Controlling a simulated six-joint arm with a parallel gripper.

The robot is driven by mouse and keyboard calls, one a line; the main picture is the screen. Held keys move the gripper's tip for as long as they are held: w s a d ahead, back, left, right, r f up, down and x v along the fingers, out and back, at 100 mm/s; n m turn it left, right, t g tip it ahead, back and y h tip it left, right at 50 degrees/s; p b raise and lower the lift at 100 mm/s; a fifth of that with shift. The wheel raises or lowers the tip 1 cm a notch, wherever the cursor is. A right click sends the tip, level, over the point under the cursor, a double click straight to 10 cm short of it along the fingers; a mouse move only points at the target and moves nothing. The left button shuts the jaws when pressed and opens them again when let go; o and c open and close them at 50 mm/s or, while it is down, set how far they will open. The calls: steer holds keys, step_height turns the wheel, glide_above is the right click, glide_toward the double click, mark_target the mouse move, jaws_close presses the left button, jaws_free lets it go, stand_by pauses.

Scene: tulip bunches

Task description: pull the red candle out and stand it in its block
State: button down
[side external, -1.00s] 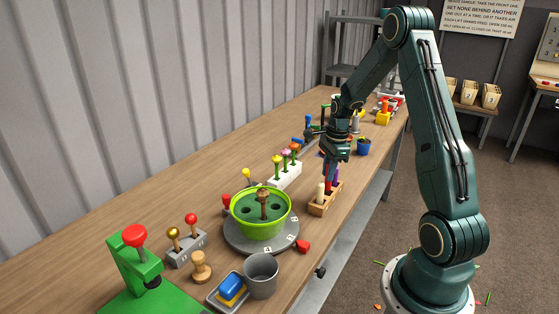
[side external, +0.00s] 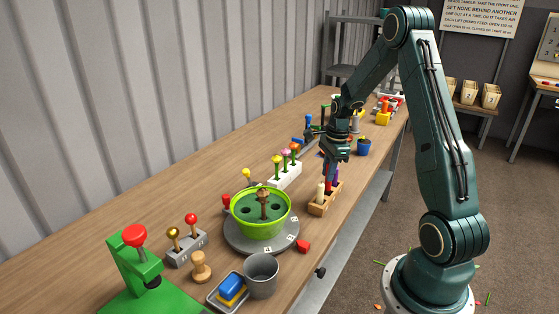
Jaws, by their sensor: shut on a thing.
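The red candle (side external: 329,182) is upright at the wooden block (side external: 317,209), which stands near the table's front edge. My gripper (side external: 330,163) is directly above the block, pointing down, shut on the upper part of the red candle. A cream candle (side external: 320,192) stands in the block's near end and a purple one (side external: 337,176) shows behind the red one. The candle's lower end is hidden by the block, so I cannot tell whether it is fully seated.
A green bowl (side external: 238,222) on a grey turntable (side external: 247,246) stands nearer the camera. A white block (side external: 284,178) with several flowers is left of my gripper. A blue pot (side external: 363,147) stands beyond it. A red piece (side external: 303,246) lies near the front edge.

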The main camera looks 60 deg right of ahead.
mark_target(326, 190)
steer(key=shift+f, duration=1.95)
stand_by(0.3)
steer(key=c, duration=1.2)
jaws_free()
steer(key=shift+r, duration=0.1)
step_height(326, 190, up, 14)
steer(key=s+d, duration=0.1)
steer(key=shift+d+f, duration=0.15)
steer(key=shift+f, duration=0.1)
